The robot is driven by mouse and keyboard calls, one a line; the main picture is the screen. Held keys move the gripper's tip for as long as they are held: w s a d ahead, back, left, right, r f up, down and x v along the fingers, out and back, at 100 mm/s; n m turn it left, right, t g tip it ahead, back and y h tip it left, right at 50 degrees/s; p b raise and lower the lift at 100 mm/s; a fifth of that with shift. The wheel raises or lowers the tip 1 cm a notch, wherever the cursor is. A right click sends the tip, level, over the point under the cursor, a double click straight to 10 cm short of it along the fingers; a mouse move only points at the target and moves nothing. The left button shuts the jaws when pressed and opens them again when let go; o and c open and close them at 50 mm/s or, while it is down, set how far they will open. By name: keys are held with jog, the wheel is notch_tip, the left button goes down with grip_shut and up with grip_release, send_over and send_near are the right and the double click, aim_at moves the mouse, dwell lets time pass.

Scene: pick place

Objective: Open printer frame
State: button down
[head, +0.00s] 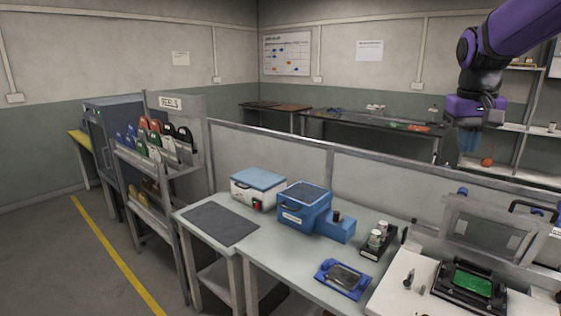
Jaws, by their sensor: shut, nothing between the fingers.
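The printer (401,296) is a pale machine at the lower right, partly cut off by the picture's edge. Its grey rectangular frame (452,226) stands raised and tilted up behind the bed, with a see-through middle. A green board (473,283) lies in a black holder (484,305) in front of the frame. A dark handle shape shows at the frame's right. My gripper (468,142) hangs from the purple arm at the upper right, pointing down. It is shut and empty, well above the printer and apart from it.
A low partition (355,172) runs behind. The air between gripper and printer looks clear.

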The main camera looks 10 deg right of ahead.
jog(key=s+a+f+n+t, duration=0.1)
jog(key=s+a+n+t, duration=0.1)
jog(key=s+a, duration=0.5)
jog(key=s+a+f+n+t+y, duration=0.1)
jog(key=s+a+f+n+t, duration=0.1)
jog(key=s+a, duration=0.5)
jog(key=a, duration=0.4)
jog(key=shift+s+f+y, duration=0.3)
jog(key=shift+s, duration=0.05)
jog(key=c, duration=1.6)
grip_release()
jog(key=shift+s+a+f, duration=0.1)
jog(key=shift+s+f, duration=0.05)
jog(key=shift+s, duration=0.05)
jog(key=o, duration=0.4)
jog(key=shift+o, duration=0.2)
